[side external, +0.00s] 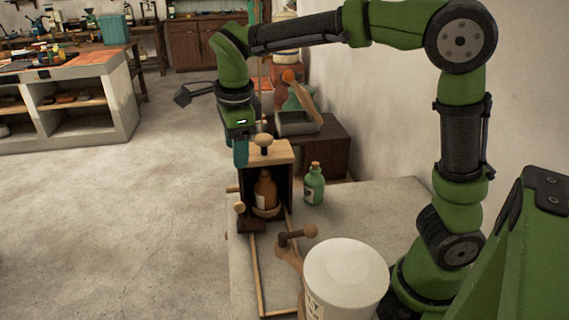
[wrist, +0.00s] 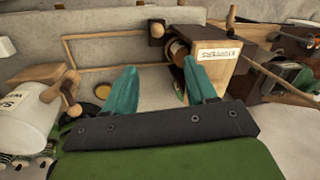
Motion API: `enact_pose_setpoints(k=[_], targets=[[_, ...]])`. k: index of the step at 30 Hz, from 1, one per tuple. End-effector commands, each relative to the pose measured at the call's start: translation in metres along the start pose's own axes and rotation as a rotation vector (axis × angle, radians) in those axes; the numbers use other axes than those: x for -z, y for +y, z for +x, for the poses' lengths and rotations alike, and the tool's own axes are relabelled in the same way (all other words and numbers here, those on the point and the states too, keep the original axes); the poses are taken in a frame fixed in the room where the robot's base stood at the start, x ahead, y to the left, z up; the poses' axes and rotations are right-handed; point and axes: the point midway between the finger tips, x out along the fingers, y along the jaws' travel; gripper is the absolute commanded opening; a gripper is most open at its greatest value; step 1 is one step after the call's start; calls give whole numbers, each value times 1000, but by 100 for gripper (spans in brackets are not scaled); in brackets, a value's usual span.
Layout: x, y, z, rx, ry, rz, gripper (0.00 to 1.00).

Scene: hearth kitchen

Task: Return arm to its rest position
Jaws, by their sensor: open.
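My gripper (side external: 241,152) is at the box's upper left in the side external view. Its two teal fingers stand apart with nothing held between them in the wrist view (wrist: 160,78). The small wooden box (side external: 284,154) has a knob on top and an open front, and also shows in the wrist view (wrist: 222,56). A brown bottle (side external: 265,188) stands upright inside the box. From these views I cannot tell whether a finger touches the box. My arm reaches over the counter from the right, bent at the elbow.
A green corked bottle (side external: 314,185) stands right of the box. A white lidded canister (side external: 346,272) and a wooden-knobbed handle (side external: 297,238) are in front. Wooden rails (side external: 257,275) run along the grey counter (side external: 385,200). A grey tray (side external: 297,123) is behind the box.

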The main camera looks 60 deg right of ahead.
Motion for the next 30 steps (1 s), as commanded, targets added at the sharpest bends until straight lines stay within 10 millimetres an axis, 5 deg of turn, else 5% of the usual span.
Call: enact_pose_setpoints(k=[5,10,21,25,30], targets=[[-2,0,4,6,-11,-181,56],[1,26,14,-5,-97,-644,56],[60,98,-8,335,-304,-1589,56],[84,119,-12,491,-244,-1755,56],[104,130,-16,575,-169,-1741,56]])
